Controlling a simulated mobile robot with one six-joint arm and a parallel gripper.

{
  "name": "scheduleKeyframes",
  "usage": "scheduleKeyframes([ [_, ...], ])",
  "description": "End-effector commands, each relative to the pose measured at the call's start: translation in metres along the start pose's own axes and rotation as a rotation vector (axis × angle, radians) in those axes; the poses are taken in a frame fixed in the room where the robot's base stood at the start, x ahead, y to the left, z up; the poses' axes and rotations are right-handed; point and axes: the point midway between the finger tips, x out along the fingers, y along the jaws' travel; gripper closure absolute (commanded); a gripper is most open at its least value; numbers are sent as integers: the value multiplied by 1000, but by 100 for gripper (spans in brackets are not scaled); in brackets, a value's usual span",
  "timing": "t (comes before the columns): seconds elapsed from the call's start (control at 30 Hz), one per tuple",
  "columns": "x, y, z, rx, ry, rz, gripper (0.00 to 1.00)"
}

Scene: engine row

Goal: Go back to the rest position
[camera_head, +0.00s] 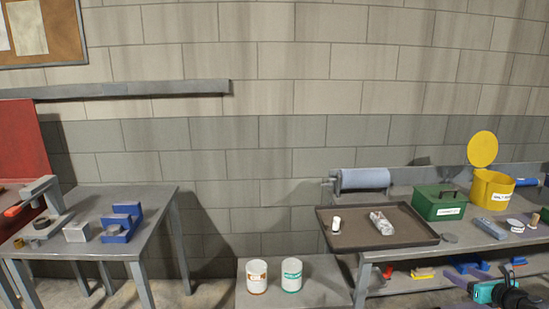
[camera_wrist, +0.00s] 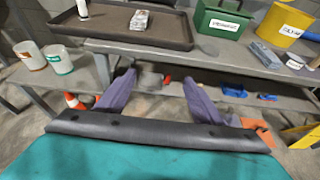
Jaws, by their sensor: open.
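My gripper (camera_wrist: 160,92) shows in the wrist view with its two purple fingers spread wide apart and nothing between them. Its dark bar and teal body fill the bottom of that view.
The right bench carries a dark tray (camera_head: 345,238) with a white bottle and a clear packet, a green box (camera_head: 438,203) and a yellow bin (camera_head: 491,190) with its lid up. Two white cans (camera_head: 257,277) stand on a low stand. A grey table (camera_head: 150,207) stands left.

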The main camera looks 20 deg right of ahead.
Motion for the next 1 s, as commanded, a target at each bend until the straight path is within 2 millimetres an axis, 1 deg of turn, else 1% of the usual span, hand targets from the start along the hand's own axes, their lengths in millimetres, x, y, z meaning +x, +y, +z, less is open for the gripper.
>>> scheduleKeyframes([
  [0.13, 0, 0, 0, 0, 0, 0, 38],
  [0.33, 13, 14, 5, -10, 0, 25, 38],
  [0.47, 23, 26, 6, -15, 2, 46, 38],
  [0.67, 45, 52, 6, -22, 9, 90, 38],
  [0.77, 60, 71, 4, -26, 15, 121, 38],
  [0.87, 78, 95, 0, -29, 24, 161, 38],
  [0.97, 100, 129, -6, -34, 36, 214, 38],
  [1.0, 109, 144, -9, -36, 42, 236, 38],
])
